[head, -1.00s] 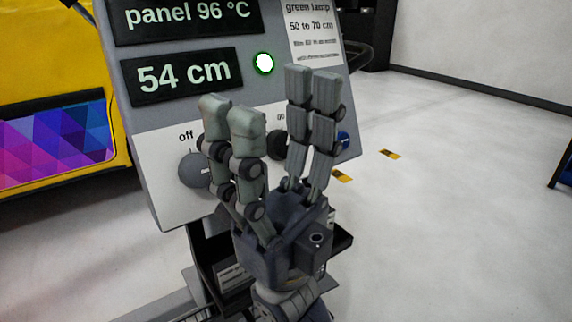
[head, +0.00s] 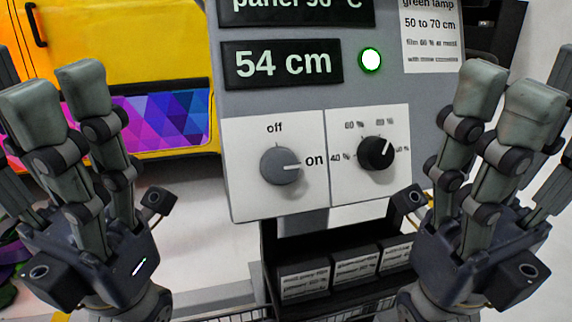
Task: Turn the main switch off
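The main switch (head: 280,165) is a round grey knob on a white plate of the control panel. Its white mark points right, to "on"; "off" is printed above it. My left gripper (head: 45,85) is open and empty at the left, apart from the panel. My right gripper (head: 505,100) is open and empty at the right, its fingers upright beside the panel's right edge. Neither gripper touches the switch, and the switch is in plain view.
A black dial (head: 376,153) with percent marks is right of the switch. Above are a "54 cm" display (head: 282,65) and a lit green lamp (head: 371,59). A black rack (head: 330,262) with labelled compartments is below. A yellow vehicle (head: 130,50) with patterned film stands behind left.

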